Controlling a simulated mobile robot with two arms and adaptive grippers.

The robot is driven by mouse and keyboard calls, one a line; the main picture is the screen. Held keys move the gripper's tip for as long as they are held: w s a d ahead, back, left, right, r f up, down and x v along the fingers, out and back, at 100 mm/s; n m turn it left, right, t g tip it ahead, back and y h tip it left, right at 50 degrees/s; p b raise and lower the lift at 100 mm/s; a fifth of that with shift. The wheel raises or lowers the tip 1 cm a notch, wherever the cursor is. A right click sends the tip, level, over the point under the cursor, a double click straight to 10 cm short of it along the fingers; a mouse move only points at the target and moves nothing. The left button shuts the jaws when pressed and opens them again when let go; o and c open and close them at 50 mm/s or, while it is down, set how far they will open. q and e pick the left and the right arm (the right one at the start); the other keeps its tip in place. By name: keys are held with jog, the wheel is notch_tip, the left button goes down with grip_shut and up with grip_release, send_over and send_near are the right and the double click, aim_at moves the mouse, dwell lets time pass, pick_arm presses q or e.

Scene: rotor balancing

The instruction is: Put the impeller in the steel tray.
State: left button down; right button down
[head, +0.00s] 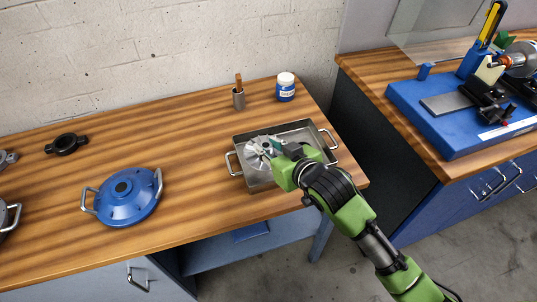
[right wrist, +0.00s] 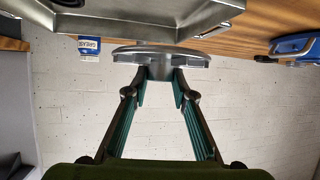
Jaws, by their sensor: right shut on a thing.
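The grey metal impeller (head: 258,152) is over the left part of the steel tray (head: 262,185) in the head view. My right gripper (head: 280,148) is shut on it, coming from the right side. In the right wrist view, which is upside down, the fingertips grip the hub of the impeller (right wrist: 160,55). The tray (right wrist: 130,20) shows there beyond a narrow gap, so the impeller seems held just above the tray rim. The gripper and arm hide part of the tray in the head view. My left gripper is not in view.
A grease jar (head: 286,90) and a metal cup with a brush (head: 238,98) stand behind the tray. A blue housing with handles (head: 128,197) and a black ring part (head: 66,144) lie to the left. A second bench holds a blue machine (head: 450,110). The table between is clear.

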aim_at(268, 149)
jog(key=w+f, duration=0.1)
jog(key=f, duration=0.1)
jog(key=w+f, duration=0.2)
jog(key=shift+w+a+f, duration=0.1)
jog(key=shift+w+f, duration=0.35)
jog(key=shift+f, duration=1.55)
jog(key=c, duration=1.7)
grip_release()
jog(key=shift+f, duration=0.1)
jog(key=v, duration=1.2)
